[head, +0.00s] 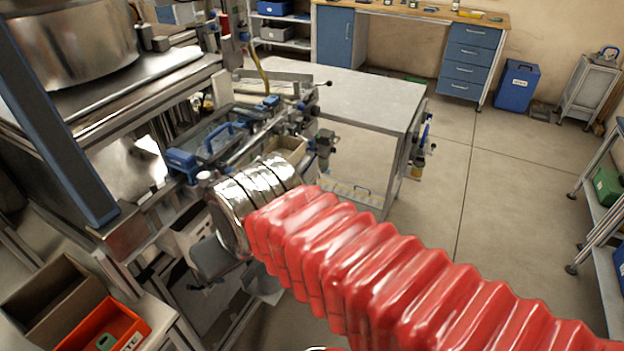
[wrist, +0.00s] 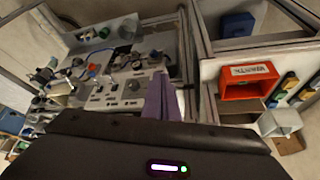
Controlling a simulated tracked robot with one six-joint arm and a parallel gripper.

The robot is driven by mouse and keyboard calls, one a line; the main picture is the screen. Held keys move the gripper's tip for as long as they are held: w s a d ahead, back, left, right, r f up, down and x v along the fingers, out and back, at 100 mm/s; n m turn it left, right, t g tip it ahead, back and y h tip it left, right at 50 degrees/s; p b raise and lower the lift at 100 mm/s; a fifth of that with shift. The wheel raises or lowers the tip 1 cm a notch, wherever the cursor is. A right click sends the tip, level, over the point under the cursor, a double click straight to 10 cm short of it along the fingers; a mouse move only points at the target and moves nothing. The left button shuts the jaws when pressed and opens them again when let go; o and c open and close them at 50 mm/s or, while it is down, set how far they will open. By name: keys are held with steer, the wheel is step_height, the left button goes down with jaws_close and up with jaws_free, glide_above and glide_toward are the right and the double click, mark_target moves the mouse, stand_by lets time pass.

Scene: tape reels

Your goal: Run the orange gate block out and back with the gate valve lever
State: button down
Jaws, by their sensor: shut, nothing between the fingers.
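In the wrist view my gripper (wrist: 158,98) shows as narrow purple fingers closed together, with nothing between them, in front of the machine's control panel (wrist: 118,92). In the head view my red sleeved arm reaches left to the machine, and the fingers cannot be made out there. I cannot pick out the orange gate block or the gate valve lever for certain in either view. The machine's deck carries blue-handled fittings (head: 182,160) just beyond my wrist in the head view.
An orange-red bin (head: 118,326) stands at the lower left; an orange bin with a white label (wrist: 252,84) shows at the right of the wrist view. A large steel drum (head: 65,40) is at upper left. A grey table (head: 365,98) stands beyond, with clear floor to its right.

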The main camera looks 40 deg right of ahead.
steer(key=w+d+f+m+y, duration=0.2)
steer(key=w+d+m, duration=0.2)
steer(key=d, duration=0.9)
steer(key=w+d+f+m+y, duration=0.2)
steer(key=w+d, duration=0.4)
steer(key=d, duration=0.8)
steer(key=w+d+f+m+y, duration=0.1)
steer(key=w+d+f+m, duration=0.2)
steer(key=d, duration=1.1)
steer(key=w+m, duration=0.2)
steer(key=m, duration=0.1)
steer(key=shift+f+m+y, duration=0.3)
steer(key=shift+f+y, duration=0.05)
steer(key=shift+y, duration=0.05)
steer(key=x, duration=1)
steer(key=shift+s+a+r, duration=0.95)
steer(key=shift+s+a, duration=0.1)
steer(key=shift+a, duration=0.15)
steer(key=shift+d+r, duration=0.1)
steer(key=shift+d, duration=0.05)
